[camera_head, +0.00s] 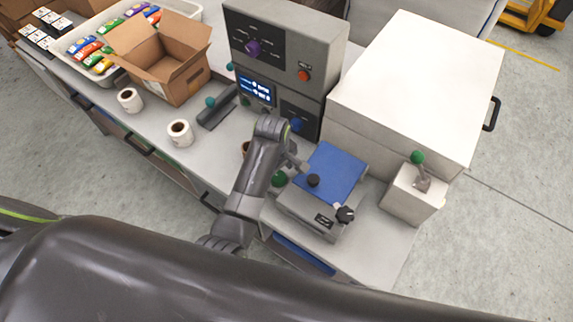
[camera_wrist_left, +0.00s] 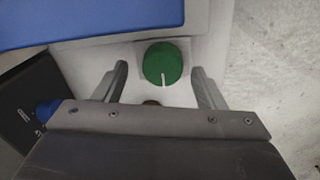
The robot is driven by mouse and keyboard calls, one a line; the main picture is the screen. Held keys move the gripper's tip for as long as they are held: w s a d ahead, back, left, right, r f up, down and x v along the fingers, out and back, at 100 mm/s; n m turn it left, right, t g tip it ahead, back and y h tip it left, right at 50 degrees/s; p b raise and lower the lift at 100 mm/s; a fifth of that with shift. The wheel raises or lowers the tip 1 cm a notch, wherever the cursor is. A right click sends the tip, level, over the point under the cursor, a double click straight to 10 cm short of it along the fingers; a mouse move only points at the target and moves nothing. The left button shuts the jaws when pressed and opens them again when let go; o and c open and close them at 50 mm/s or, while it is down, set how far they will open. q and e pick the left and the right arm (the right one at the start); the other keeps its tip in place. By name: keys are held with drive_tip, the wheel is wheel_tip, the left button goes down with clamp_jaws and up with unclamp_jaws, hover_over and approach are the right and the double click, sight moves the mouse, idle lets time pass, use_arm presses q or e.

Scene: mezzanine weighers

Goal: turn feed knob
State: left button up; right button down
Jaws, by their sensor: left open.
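A round green knob (camera_wrist_left: 161,64) with a white pointer line sits on a light plate in the left wrist view. It also shows in the head view (camera_head: 279,180), low beside the scale. My left gripper (camera_wrist_left: 160,72) is open, with one finger on each side of the green knob and a visible gap to both. In the head view my left gripper (camera_head: 292,163) is partly hidden by its own wrist. I cannot read a label on the green knob. My right gripper is not in view.
A scale with a blue top (camera_head: 338,165) stands close to the left gripper. A grey control box (camera_head: 330,35) with purple, red and blue knobs rises behind. A white cabinet (camera_head: 415,80), green-tipped lever box (camera_head: 405,198), open carton (camera_head: 165,70) and label rolls (camera_head: 180,133) surround it.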

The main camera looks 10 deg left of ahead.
use_arm(q)
drive_tip(key=shift+a+f, duration=0.1)
drive_tip(key=shift+f, duration=0.55)
drive_tip(key=shift+s+r, duration=0.1)
drive_tip(key=shift+s, duration=0.05)
drive_tip(key=c, duration=1)
